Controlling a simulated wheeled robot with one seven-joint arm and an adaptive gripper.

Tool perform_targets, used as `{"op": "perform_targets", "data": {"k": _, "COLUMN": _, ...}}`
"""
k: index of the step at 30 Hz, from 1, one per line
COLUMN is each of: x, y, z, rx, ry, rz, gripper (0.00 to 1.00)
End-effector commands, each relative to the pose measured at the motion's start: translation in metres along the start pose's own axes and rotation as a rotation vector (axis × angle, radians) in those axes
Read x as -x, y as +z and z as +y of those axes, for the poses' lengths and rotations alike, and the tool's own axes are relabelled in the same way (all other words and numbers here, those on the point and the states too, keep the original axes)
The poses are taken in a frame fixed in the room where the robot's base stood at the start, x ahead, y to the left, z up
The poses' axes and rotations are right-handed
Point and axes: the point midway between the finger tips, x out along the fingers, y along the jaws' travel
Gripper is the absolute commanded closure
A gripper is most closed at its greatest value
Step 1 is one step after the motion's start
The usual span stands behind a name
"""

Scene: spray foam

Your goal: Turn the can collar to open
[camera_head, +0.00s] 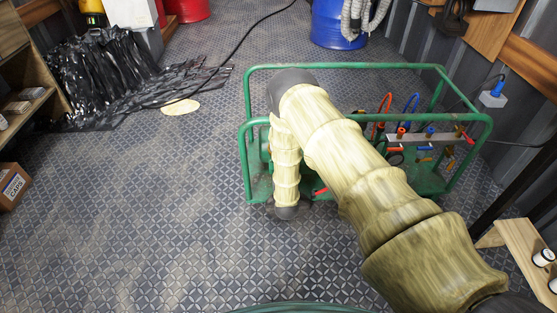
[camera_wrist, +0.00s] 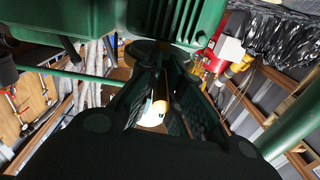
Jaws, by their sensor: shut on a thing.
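My gripper (camera_wrist: 161,72) shows in the wrist view, with its two dark fingers angled in toward each other and their tips close together. The tips are shut on a dark, round, brownish part (camera_wrist: 148,50) under a green machine housing (camera_wrist: 180,18). This part looks like the can collar, but the fingers hide much of it and its turn position cannot be told. In the head view my sleeved arm bends down over the green-framed machine (camera_head: 345,68), and my gripper and the collar are hidden there.
Hoses and valves sit on a manifold (camera_head: 420,139) inside the frame. A blue drum (camera_head: 338,28) and a red drum (camera_head: 188,8) stand behind. Black sheeting (camera_head: 95,75) lies at the left. A wooden shelf (camera_head: 527,250) is at the right.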

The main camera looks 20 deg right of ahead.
Motion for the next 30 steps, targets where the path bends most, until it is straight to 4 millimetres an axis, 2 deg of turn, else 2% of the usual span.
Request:
{"op": "perform_targets", "data": {"k": 1, "x": 0.001, "y": 0.000, "z": 0.007, "rx": 0.004, "ry": -0.016, "rz": -0.005, "gripper": 1.00}}
{"op": "perform_targets", "data": {"k": 10, "x": 0.000, "y": 0.000, "z": 0.017, "rx": 0.004, "ry": -0.138, "rz": -0.013, "gripper": 1.00}}
{"op": "perform_targets", "data": {"k": 30, "x": -0.002, "y": 0.001, "z": 0.023, "rx": 0.002, "ry": -0.227, "rz": -0.019, "gripper": 1.00}}
